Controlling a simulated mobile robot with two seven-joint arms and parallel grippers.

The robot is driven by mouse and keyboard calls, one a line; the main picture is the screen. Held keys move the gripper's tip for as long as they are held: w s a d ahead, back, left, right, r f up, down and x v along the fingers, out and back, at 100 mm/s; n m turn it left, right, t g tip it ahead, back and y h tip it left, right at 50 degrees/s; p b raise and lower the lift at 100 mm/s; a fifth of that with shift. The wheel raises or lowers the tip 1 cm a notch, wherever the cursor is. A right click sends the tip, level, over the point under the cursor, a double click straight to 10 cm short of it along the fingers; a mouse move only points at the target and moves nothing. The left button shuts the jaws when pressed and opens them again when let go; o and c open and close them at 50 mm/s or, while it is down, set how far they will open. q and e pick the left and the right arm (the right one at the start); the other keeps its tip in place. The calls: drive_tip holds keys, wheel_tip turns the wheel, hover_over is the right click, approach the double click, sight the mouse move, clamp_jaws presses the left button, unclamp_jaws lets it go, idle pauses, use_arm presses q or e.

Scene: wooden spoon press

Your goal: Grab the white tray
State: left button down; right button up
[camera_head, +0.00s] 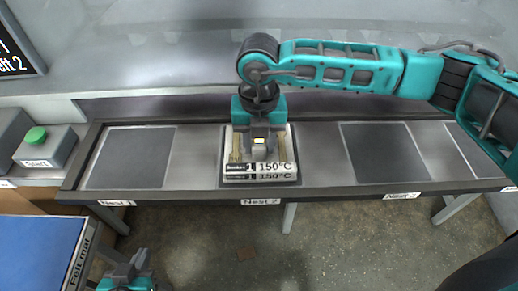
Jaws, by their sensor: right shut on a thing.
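The white tray (291,143) sits at Nest 2, in the middle of the long dark bench. Its front label (260,168) reads 1 and 150°C. Tan wooden pieces (236,148) show inside it, partly covered. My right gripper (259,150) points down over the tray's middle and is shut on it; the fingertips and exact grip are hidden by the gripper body. My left gripper (130,268) is low at the bottom left, away from the tray, and its jaw opening is unclear.
Dark plates lie at Nest 1 (130,158) and Nest 3 (386,152). A grey box with a green start button (36,137) stands left of the bench. A blue felt mat (35,250) is at the lower left. Open floor (345,245) lies in front.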

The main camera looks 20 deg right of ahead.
clamp_jaws()
drive_tip(key=shift+r, duration=0.15)
